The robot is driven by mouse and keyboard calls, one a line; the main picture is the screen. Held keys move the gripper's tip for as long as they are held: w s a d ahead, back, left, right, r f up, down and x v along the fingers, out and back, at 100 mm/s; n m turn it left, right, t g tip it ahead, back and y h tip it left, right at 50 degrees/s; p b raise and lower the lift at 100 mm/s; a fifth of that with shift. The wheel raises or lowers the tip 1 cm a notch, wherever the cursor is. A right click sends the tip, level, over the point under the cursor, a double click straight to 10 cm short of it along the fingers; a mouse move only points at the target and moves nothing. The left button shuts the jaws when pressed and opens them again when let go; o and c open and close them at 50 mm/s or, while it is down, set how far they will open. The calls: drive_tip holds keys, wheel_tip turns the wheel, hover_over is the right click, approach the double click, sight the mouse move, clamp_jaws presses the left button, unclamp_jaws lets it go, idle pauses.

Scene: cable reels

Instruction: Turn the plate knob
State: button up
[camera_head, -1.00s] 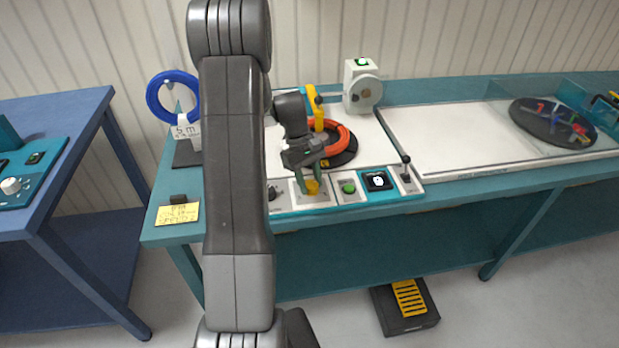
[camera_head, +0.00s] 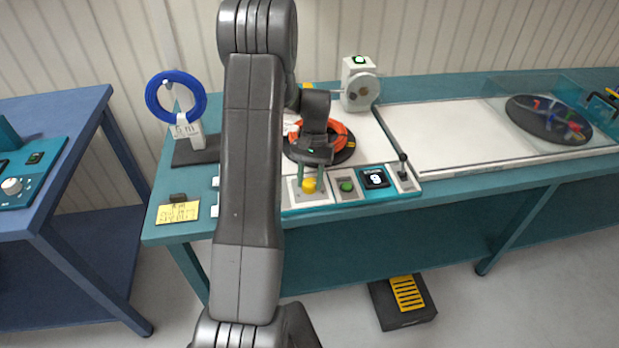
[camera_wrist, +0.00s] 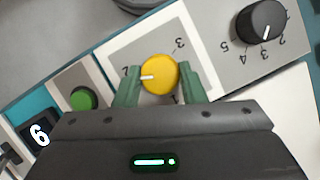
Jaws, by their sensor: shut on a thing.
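The yellow knob (camera_head: 309,185) sits on a pale square plate on the bench's control panel. In the wrist view the yellow knob (camera_wrist: 160,74) carries a white pointer line aimed left, near the 2 mark, with a 3 above it. My gripper (camera_head: 310,178) reaches down from above with its green fingers on the knob. In the wrist view my gripper (camera_wrist: 158,85) has one finger on each side of the knob and is shut on it. The part of the scale nearest the gripper is partly hidden.
A black numbered knob (camera_wrist: 262,22) is beside the plate. On the other side are a green button (camera_head: 346,186), a digit display (camera_head: 375,179) and a lever (camera_head: 403,170). An orange cable coil (camera_head: 330,134) lies behind my gripper. A blue coil (camera_head: 157,98) hangs at left.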

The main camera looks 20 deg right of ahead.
drive_tip(key=shift+m, duration=0.7)
drive_tip(key=o, duration=1)
drive_tip(key=v, duration=1.4)
drive_tip(key=shift+s+d+b, duration=0.2)
drive_tip(key=shift+s+b, duration=0.05)
drive_tip(key=shift+b, duration=0.05)
drive_tip(key=shift+f, duration=0.1)
drive_tip(key=x, duration=1.3)
drive_tip(key=shift+w+a+f+p, duration=0.1)
drive_tip(key=shift+a+f+p, duration=0.2)
drive_tip(key=shift+f+p, duration=0.05)
drive_tip(key=shift+r, duration=0.15)
